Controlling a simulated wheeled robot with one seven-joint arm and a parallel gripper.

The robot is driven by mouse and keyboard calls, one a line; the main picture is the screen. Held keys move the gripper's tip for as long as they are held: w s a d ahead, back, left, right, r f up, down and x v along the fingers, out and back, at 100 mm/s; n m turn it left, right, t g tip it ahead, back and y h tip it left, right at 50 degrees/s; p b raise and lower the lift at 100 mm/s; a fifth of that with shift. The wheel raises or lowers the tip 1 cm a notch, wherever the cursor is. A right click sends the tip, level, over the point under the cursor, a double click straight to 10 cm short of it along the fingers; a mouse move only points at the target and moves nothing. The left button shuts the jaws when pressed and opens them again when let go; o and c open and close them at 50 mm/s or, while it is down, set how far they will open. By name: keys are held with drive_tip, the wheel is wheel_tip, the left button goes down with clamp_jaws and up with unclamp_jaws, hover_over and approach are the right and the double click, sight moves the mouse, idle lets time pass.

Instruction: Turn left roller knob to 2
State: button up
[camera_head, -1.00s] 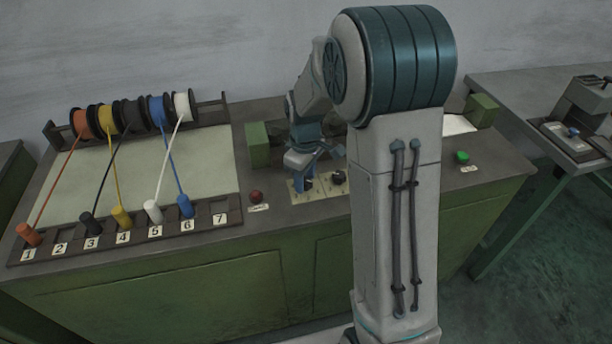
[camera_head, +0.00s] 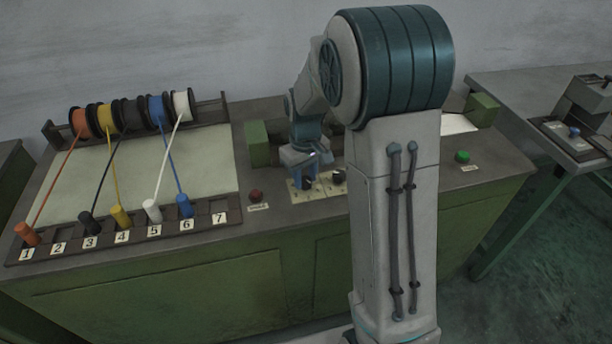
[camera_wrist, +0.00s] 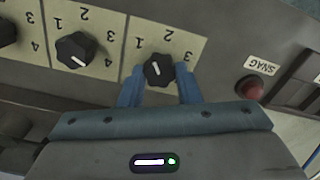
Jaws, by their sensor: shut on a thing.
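The left roller knob (camera_wrist: 158,70) is a black knob with a white mark on a cream plate numbered 1, 2 and 3 in the wrist view. Its white mark points roughly toward the 1 side, though the exact setting is hard to read. My gripper (camera_wrist: 159,88) has its two blue fingers on either side of this knob and is shut on it. In the head view my gripper (camera_head: 306,177) reaches down onto the left end of the knob plate, mostly hiding the left knob.
A second black knob (camera_wrist: 76,50) sits close beside, with its own numbered plate. A red button (camera_wrist: 250,88) labelled SNAG is on the other side. A green block (camera_head: 258,144) stands behind the red button in the head view. Coloured wire spools and numbered slots fill the left bench.

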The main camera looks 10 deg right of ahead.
sight(305, 179)
drive_tip(key=m, duration=0.7)
idle(0.5)
drive_tip(key=o, duration=1)
drive_tip(key=shift+r, duration=0.1)
wheel_tip(305, 179, up, 14)
drive_tip(key=shift+f, duration=0.15)
